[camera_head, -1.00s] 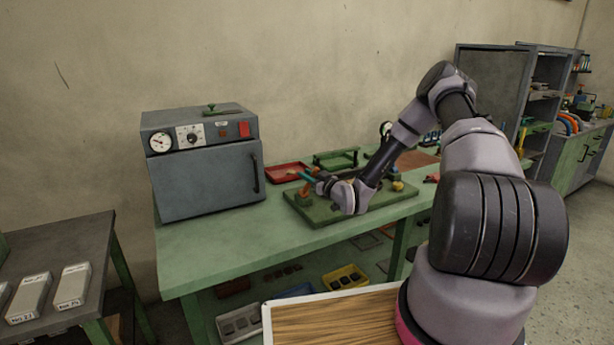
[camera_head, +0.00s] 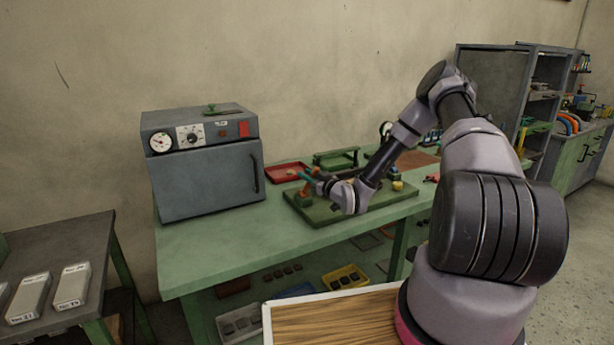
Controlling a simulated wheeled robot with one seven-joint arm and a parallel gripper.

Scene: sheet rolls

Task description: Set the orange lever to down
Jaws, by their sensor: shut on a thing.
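The orange lever (camera_head: 304,188) stands near the left end of a green base plate (camera_head: 330,214) on the green workbench. It is small in the view and partly covered by my gripper, so its exact angle is hard to read. My gripper (camera_head: 306,179) is at the lever, shut on it, with the wrist reaching in from the right. The fingertips are tiny here and the contact itself is not clear.
A grey oven-like box (camera_head: 208,175) with dials stands on the bench to the left. A red tray (camera_head: 286,173) lies behind the gripper. A green handle frame (camera_head: 336,158) and a yellow part (camera_head: 397,186) are near the plate. The bench front left is clear.

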